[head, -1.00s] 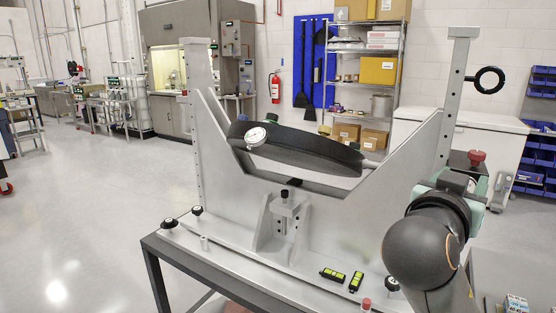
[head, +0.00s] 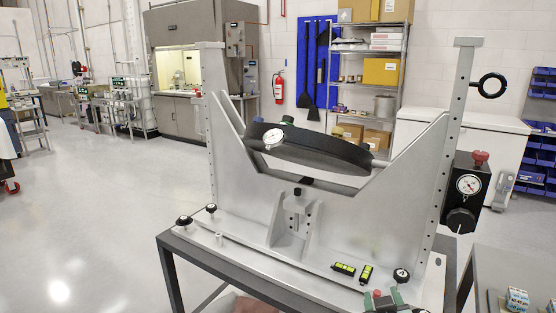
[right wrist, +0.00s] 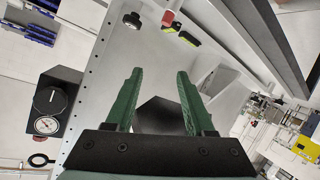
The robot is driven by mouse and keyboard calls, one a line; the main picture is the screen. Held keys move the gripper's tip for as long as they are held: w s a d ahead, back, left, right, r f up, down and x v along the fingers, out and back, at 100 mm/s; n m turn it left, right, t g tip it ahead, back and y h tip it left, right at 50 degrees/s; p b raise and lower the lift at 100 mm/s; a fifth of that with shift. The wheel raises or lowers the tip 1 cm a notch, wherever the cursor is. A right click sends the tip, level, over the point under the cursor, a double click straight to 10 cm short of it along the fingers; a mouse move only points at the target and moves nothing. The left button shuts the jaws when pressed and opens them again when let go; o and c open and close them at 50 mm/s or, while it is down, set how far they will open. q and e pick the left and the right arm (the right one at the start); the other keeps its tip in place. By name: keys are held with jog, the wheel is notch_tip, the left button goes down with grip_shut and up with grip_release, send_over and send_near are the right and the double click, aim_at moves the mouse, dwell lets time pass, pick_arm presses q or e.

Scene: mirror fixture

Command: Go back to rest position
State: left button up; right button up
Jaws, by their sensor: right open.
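My right gripper (head: 383,300) shows at the bottom edge of the head view, in front of the mirror fixture (head: 240,150), with only its top in the picture. In the right wrist view my right gripper (right wrist: 158,75) has its two green fingers apart, with nothing between them. The fixture's grey plate lies beyond the fingers there. My left gripper is not in view.
A black box (head: 464,165) with a gauge and knob is on the fixture's right post. Two black-and-yellow blocks (head: 344,269) and a black knob (head: 401,275) are on the base near my gripper. A grey table (head: 490,262) stands at the right. The floor at left is clear.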

jog(key=s+a+f+n+g+y, duration=0.15)
jog(key=s+f, duration=0.25)
jog(key=f, duration=0.4)
jog(key=s+a+f+g+y, duration=0.1)
jog(key=s+a+f+y, duration=0.1)
jog(key=s+f, duration=0.45)
jog(key=s+f+g+y+p, duration=0.1)
jog(key=s+f+y, duration=0.1)
jog(key=s+f, duration=0.9)
jog(key=s+a, duration=0.1)
jog(key=s, duration=0.2)
jog(key=shift+s+f+m+p, duration=0.15)
jog(key=shift+f+m+p, duration=0.1)
jog(key=shift+m+p, duration=0.1)
jog(key=shift+y, duration=0.25)
